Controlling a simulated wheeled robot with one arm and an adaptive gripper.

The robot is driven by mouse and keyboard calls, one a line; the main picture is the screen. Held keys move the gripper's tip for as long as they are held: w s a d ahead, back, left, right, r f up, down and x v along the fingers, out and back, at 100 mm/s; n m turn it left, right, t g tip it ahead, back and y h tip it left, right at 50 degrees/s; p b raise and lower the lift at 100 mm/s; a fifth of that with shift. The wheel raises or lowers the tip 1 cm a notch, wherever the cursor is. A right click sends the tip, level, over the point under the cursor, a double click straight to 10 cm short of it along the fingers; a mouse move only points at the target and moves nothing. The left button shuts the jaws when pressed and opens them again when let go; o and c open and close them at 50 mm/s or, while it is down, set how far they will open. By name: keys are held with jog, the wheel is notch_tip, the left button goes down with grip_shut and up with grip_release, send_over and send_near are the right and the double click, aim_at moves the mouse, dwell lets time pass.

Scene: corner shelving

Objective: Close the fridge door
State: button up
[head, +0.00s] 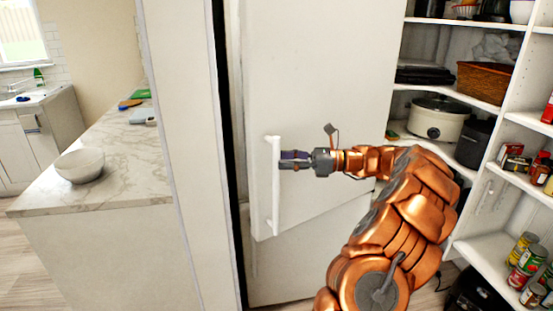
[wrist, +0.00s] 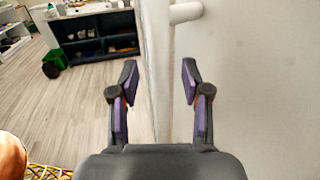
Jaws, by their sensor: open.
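The white upper fridge door (head: 325,80) stands in the middle of the head view. Its bottom edge slants out over the white lower front, so it looks ajar. A white vertical handle (head: 275,205) runs along its left side. My gripper (head: 284,160) is at the upper part of this handle. In the wrist view, my gripper (wrist: 160,75) is open, with one finger on each side of the handle bar (wrist: 158,50). The door face (wrist: 255,75) fills the right. I cannot tell whether either finger touches the bar.
A white panel (head: 178,130) stands left of the fridge, beside a marble counter (head: 115,180) with a white bowl (head: 80,165). Pantry shelves (head: 485,250) with cans and a slow cooker (head: 437,118) are at the right. Open wooden floor (wrist: 75,100) shows left of the handle.

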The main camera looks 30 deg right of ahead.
jog(key=x, duration=0.3)
grip_shut()
dwell(0.5)
